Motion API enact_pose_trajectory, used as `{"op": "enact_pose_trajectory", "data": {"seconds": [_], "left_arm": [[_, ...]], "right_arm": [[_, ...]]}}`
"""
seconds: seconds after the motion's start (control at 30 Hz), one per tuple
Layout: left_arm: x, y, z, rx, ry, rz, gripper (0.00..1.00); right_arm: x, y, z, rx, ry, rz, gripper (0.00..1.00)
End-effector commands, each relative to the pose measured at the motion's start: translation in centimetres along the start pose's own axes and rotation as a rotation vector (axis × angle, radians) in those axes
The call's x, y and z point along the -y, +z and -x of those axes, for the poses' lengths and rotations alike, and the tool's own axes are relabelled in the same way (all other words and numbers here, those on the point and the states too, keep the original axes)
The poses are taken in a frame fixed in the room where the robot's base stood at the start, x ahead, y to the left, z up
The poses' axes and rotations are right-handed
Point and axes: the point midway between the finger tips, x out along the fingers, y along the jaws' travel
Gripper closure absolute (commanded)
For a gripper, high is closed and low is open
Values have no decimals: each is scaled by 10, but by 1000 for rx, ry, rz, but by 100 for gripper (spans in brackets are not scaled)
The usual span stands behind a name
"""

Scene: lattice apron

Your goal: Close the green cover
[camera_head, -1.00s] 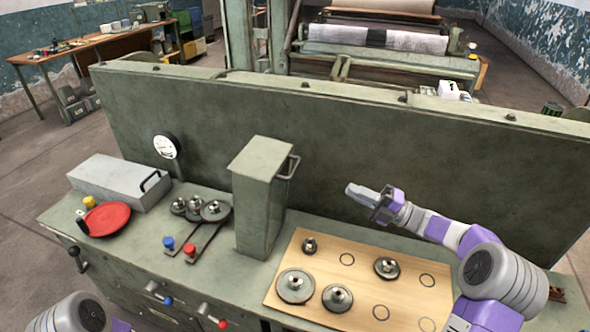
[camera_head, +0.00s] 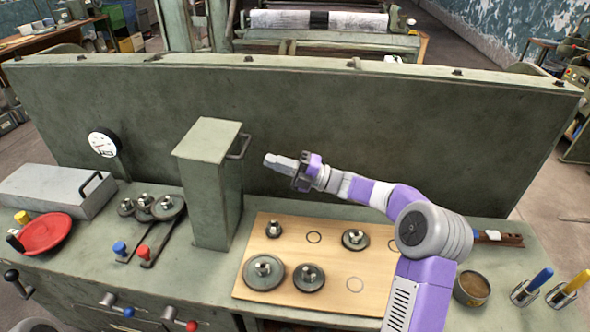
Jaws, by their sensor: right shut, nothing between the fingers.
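The green cover (camera_head: 210,185) is a tall, narrow box standing upright on the green bench, left of the wooden board. A bar handle (camera_head: 241,146) sticks out from its upper right side. My right gripper (camera_head: 270,160) is shut and empty, just right of the handle and pointing left toward it. A small gap shows between the fingertips and the handle. What is inside the cover is hidden. My left gripper is out of view.
A wooden board (camera_head: 331,287) with several gears lies below my right arm. Left of the cover are gears on brackets (camera_head: 165,208), a red dish (camera_head: 46,234) and a grey box (camera_head: 45,190). A green back panel (camera_head: 330,110) rises behind. Colored-handled tools (camera_head: 535,283) stand at right.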

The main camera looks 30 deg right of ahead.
Motion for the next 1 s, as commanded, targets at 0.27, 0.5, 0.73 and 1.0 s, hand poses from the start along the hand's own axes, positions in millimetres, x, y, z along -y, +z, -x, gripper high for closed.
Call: {"op": "enact_pose_trajectory", "data": {"seconds": [0.27,0.5,0.73,1.0], "left_arm": [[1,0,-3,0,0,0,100],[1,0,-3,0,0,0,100],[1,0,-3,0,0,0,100],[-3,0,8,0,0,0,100]], "right_arm": [[1,0,-40,0,1,-1,100],[0,0,-47,1,0,-2,100],[0,0,-46,1,0,-1,100],[-10,3,-49,19,-35,5,100]]}}
